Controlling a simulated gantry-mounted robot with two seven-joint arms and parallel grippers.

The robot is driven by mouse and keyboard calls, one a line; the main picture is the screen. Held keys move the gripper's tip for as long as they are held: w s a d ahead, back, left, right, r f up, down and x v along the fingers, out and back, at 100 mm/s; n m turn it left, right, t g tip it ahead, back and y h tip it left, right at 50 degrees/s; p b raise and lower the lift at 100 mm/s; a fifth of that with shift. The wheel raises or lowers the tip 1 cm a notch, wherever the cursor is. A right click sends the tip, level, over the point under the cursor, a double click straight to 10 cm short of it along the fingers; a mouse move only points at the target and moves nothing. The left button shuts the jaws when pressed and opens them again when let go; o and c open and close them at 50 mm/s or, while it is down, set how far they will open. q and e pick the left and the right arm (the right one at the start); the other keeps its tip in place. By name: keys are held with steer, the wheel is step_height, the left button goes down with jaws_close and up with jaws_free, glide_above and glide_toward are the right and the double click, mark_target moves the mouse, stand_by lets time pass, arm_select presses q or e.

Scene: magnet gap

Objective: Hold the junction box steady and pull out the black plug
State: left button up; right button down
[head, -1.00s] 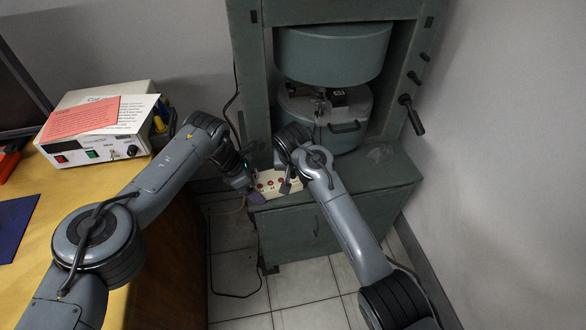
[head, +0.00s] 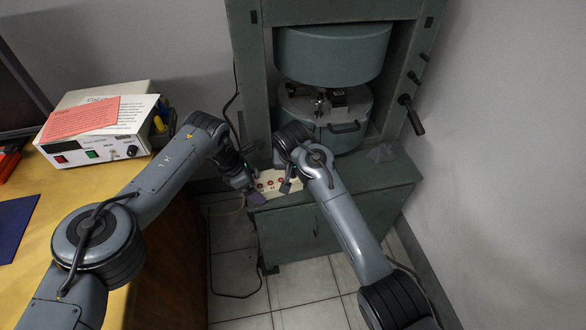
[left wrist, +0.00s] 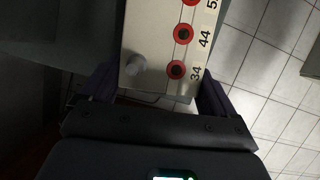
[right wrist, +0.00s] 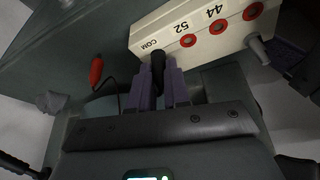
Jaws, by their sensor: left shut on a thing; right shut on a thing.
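The junction box (head: 268,185) is a cream block with red-ringed sockets, lying at the cabinet's front left edge. In the left wrist view its end (left wrist: 160,81), with a grey knob (left wrist: 135,64), sits between the purple fingers of my left gripper (left wrist: 155,92), which is shut on it. The box also shows in the right wrist view (right wrist: 160,29). The black plug (right wrist: 158,66) stands at the box beside the COM label; its socket is hidden. My right gripper (right wrist: 161,88) is shut on the plug. In the head view my right arm partly covers the box.
A red plug (right wrist: 96,71) on a dark lead lies on the green cabinet (head: 365,190) near the right gripper. A small grey piece (head: 380,153) lies on the cabinet's right. The magnet (head: 335,55) stands behind. A desk with a white supply unit (head: 100,122) is at left.

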steer(key=shift+r, duration=1)
stand_by(0.8)
steer(key=shift+r, duration=2.5)
arm_select(q)
steer(key=o, duration=1)
